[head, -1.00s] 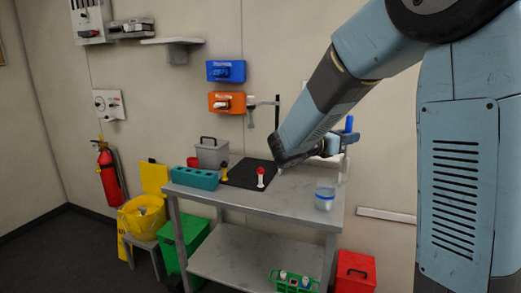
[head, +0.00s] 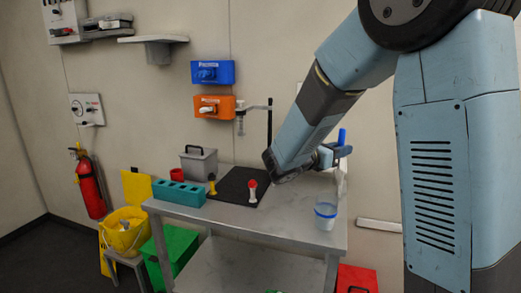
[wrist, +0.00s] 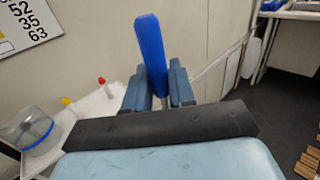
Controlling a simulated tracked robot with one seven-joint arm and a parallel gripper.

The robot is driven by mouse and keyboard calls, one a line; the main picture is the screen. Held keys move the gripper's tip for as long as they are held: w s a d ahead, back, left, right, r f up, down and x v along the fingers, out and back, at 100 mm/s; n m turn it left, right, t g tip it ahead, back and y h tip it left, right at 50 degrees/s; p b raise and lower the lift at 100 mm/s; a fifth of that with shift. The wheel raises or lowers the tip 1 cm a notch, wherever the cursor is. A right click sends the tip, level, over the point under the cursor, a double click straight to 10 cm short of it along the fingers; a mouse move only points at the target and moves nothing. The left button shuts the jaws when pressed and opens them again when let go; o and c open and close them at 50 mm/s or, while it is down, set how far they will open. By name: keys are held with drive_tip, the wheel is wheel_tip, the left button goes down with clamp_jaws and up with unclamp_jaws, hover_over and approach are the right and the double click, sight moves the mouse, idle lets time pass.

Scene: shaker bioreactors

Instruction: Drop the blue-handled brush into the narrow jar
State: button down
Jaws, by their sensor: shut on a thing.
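My gripper (head: 337,153) is shut on the blue-handled brush (head: 342,137) beyond the right rear part of the metal table. The blue handle stands up above the fingers, nearly upright. In the wrist view the brush handle (wrist: 151,45) rises between the two fingers (wrist: 156,92); the wrist body hides its lower end. A clear jar with a blue band (head: 326,211) stands on the right front part of the table, below and slightly left of my gripper. The jar also shows at the left edge of the wrist view (wrist: 24,127). No second jar can be made out.
The table (head: 285,224) also holds a black mat (head: 233,190) with a red-topped item (head: 252,190), a yellow item (head: 212,185) and a teal rack (head: 178,192). A stand with a clamp (head: 269,125) rises behind. The tabletop left of the jar is clear.

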drive_tip(key=shift+a+f, duration=0.1)
drive_tip(key=shift+f, duration=0.95)
drive_tip(key=c, duration=0.9)
unclamp_jaws()
drive_tip(key=shift+o, duration=0.2)
drive_tip(key=shift+s+a, duration=0.2)
drive_tip(key=shift+a, duration=0.2)
drive_tip(key=v, duration=1.3)
drive_tip(key=shift+d, duration=0.15)
